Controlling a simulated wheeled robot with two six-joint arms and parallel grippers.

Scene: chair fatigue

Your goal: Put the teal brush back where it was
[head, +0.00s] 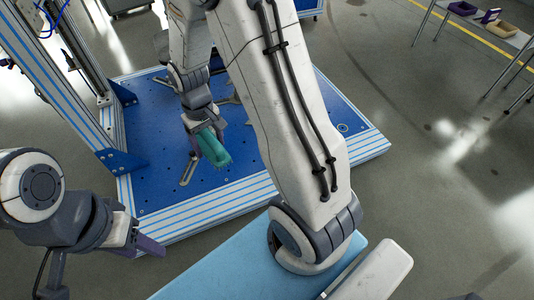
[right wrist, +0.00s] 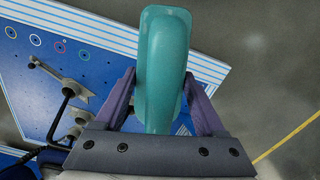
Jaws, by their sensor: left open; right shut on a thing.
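The teal brush (head: 214,149) is held by my right gripper (head: 203,127) above the blue platform in the head view. In the right wrist view the brush (right wrist: 161,70) stands lengthwise between the two purple fingers of the right gripper (right wrist: 160,95), with its smooth rounded teal side facing the camera. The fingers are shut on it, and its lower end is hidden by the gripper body. My left gripper (head: 145,246) is at the lower left of the head view, apart from the brush, with its purple fingers open and empty.
The blue platform (head: 248,185) has holes, a striped edge and metal brackets (head: 189,170). A striped upright frame (head: 62,88) stands at its left. A table at the top right bears a purple bin (head: 462,8) and a tan bin (head: 502,28). Open floor lies at the right.

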